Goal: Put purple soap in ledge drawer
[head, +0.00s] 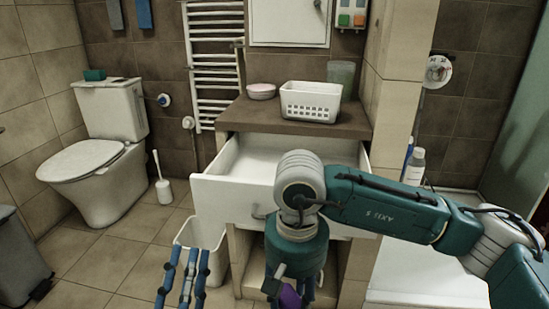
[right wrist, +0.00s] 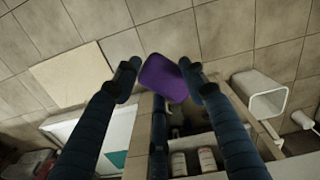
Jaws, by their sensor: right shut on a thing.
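The purple soap (head: 290,296) shows at the bottom of the head view, partly hidden by my right gripper (head: 293,290). In the right wrist view the soap (right wrist: 163,78) sits between the two fingertips of the right gripper (right wrist: 158,82), which is shut on it. The ledge drawer (head: 236,200) is pulled out, white and open at the top. My right arm crosses in front of it, and the right gripper hangs below and in front of the drawer front. My left gripper (head: 186,277) is empty, fingers apart, at the lower left of the drawer.
The ledge (head: 250,116) above the drawer holds a white basket (head: 310,102), a pink bowl (head: 261,91) and a greenish cup (head: 341,74). A white bin (head: 214,268) stands below the drawer. A toilet (head: 95,170) and brush (head: 163,190) are left. Bottles (head: 414,167) stand right.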

